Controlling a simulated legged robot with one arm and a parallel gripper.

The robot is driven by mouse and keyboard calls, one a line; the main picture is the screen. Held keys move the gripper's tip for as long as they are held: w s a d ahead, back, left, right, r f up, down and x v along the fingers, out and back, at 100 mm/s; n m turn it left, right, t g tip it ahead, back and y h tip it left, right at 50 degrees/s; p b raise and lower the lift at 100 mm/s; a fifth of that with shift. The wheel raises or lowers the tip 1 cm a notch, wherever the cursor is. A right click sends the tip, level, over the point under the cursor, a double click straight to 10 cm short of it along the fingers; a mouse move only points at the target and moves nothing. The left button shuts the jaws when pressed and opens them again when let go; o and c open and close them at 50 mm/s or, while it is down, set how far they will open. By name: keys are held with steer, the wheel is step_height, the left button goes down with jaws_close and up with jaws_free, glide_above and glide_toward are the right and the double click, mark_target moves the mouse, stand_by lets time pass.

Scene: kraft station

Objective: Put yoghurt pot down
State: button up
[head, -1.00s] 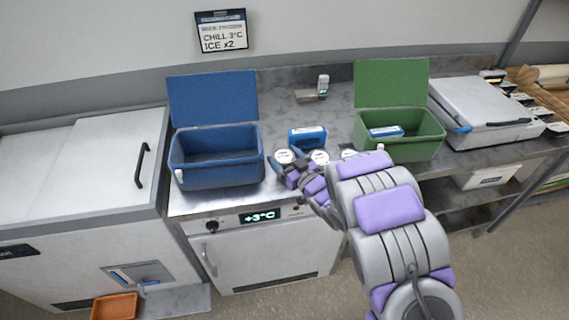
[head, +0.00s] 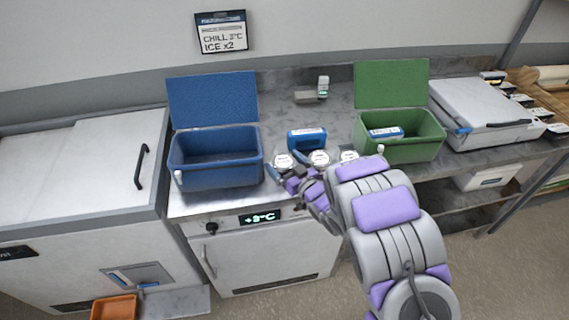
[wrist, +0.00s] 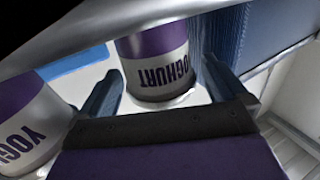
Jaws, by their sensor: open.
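A yoghurt pot with a white lid (head: 284,160) is at the front of the steel counter, just right of the blue box. In the wrist view this purple-and-white pot (wrist: 155,62) stands upright between the spread fingers of my gripper (wrist: 160,90). The fingers are open, with a visible gap beside the pot. In the head view my gripper (head: 286,170) is low at the counter's front edge, around the pot. A second yoghurt pot (head: 319,158) stands close to its right and also shows in the wrist view (wrist: 28,125). A third pot (head: 348,155) is further right, partly hidden by my arm.
An open blue box (head: 215,172) stands left of the pots and an open green box (head: 410,150) right, with a blue pack (head: 385,132) inside. Another blue pack (head: 307,138) lies behind the pots. A small grey device (head: 312,95) is at the back.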

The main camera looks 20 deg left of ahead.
steer(key=shift+f, duration=0.15)
steer(key=p+v, duration=0.5)
steer(key=v, duration=1.2)
steer(key=shift+s+r, duration=0.2)
steer(key=shift+d, duration=0.15)
